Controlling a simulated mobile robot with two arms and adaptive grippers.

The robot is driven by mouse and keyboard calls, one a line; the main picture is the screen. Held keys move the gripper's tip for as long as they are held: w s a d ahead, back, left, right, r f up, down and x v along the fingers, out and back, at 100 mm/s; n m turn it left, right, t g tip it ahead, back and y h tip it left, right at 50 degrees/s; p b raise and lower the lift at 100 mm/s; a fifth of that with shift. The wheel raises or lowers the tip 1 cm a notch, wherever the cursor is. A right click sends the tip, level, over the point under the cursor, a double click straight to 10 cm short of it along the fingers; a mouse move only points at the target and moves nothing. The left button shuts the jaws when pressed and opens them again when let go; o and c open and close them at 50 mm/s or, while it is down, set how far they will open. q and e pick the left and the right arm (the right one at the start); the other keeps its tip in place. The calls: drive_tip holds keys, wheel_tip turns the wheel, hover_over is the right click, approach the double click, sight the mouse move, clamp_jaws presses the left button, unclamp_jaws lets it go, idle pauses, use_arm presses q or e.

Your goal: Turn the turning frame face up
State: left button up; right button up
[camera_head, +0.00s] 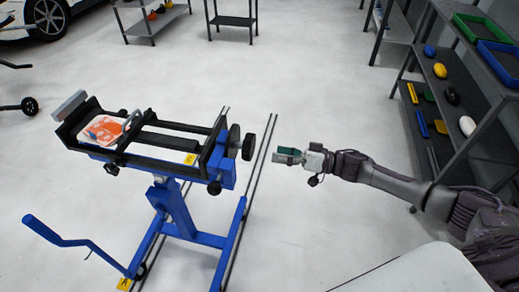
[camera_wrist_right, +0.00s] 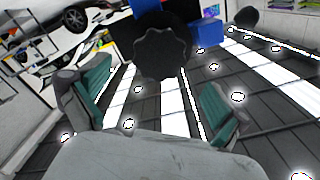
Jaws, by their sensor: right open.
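The turning frame (camera_head: 205,157) is a black rectangular frame on a blue stand (camera_head: 175,205), in the left half of the head view. An orange-and-white piece (camera_head: 104,130) lies in its left end. A round black knob (camera_head: 248,147) sticks out at its right end. The knob also shows large at the top middle of the right wrist view (camera_wrist_right: 163,52). My right gripper (camera_head: 289,156) is open and empty, to the right of the knob and apart from it. In the wrist view its teal-padded fingers (camera_wrist_right: 155,95) stand either side, below the knob. My left gripper is not in view.
A shelf rack (camera_head: 455,110) with coloured items and bins stands at the right, near my right arm. A blue crank handle (camera_head: 60,238) reaches out at lower left. A pale surface (camera_head: 425,270) is at the bottom right. Floor between gripper and rack is clear.

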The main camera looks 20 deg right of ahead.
drive_tip(key=shift+v, duration=1.75)
drive_tip(key=d+f+m+t+h, duration=0.2)
drive_tip(key=f+h, duration=0.3)
drive_tip(key=f, duration=0.6)
drive_tip(key=d+f+m+t+h, duration=0.15)
drive_tip(key=f+h, duration=0.25)
drive_tip(key=f, duration=0.7)
drive_tip(key=s+d+f+g+h, duration=0.1)
drive_tip(key=s+f+g+h, duration=0.2)
drive_tip(key=s+f, duration=0.6)
drive_tip(key=s+a+f+g+h, duration=0.2)
drive_tip(key=s+f+g+h, duration=0.15)
drive_tip(key=s+f, duration=1)
drive_tip(key=s+a+f+n+g, duration=0.1)
drive_tip(key=s+a+f+g, duration=0.1)
drive_tip(key=s, duration=0.9)
drive_tip(key=s+a+f+n+g, duration=0.1)
drive_tip(key=s+a+f+g, duration=0.2)
drive_tip(key=s, duration=0.8)
drive_tip(key=shift+a+f+g, duration=0.35)
drive_tip(key=shift+a+g, duration=0.15)
drive_tip(key=shift+a, duration=0.15)
drive_tip(key=shift+w+y, duration=0.1)
drive_tip(key=shift+y, duration=0.15)
